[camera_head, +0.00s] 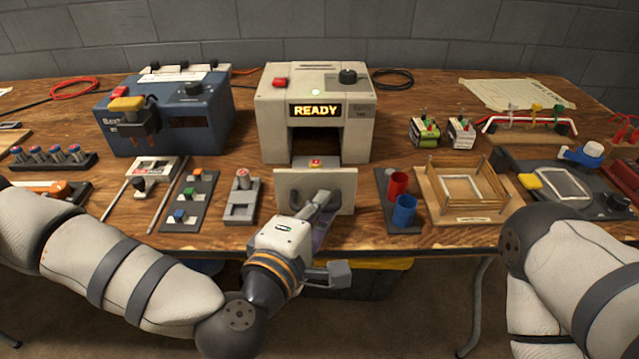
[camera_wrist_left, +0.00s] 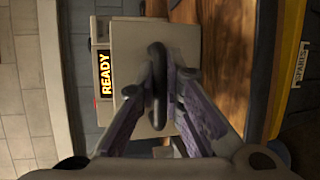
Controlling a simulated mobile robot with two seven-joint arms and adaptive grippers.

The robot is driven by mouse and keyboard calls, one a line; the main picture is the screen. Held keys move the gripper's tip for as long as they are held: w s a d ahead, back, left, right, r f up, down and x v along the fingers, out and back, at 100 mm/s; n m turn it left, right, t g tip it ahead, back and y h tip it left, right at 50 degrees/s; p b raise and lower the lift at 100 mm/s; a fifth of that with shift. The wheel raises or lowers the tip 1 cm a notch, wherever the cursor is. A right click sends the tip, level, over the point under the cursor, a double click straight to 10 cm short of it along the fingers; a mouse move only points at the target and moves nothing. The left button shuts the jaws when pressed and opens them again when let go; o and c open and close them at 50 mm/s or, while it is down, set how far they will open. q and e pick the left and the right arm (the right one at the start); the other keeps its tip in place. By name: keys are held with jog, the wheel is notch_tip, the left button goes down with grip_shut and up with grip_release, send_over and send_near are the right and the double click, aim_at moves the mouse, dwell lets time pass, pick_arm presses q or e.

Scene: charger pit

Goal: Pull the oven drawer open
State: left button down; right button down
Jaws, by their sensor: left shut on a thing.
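The oven (camera_head: 273,125) is a beige box with a lit READY sign and a dark opening, at the back middle of the bench in the head view. Its drawer front (camera_head: 290,183) is a pale upright panel standing in front of the opening, apart from the oven body. A small item with red and yellow (camera_head: 315,163) shows just behind the panel. My left gripper (camera_head: 318,212) is at the panel's front. In the left wrist view its fingers (camera_wrist_left: 166,85) are shut on the dark drawer handle (camera_wrist_left: 157,58). My right gripper is out of view.
A block holder (camera_head: 203,212) and a grey fixture (camera_head: 240,213) stand left of the drawer. A rack with red and blue cups (camera_head: 404,210) stands close on its right. A blue machine (camera_head: 210,105) is further left. A yellow-edged bin (camera_head: 385,264) sits below the bench's front edge.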

pick_arm(q)
jog(key=shift+s, duration=0.85)
jog(key=shift+w, duration=0.1)
jog(key=c, duration=2)
grip_release()
jog(key=shift+o, duration=0.2)
jog(key=v, duration=0.7)
jog(key=shift+a, duration=0.15)
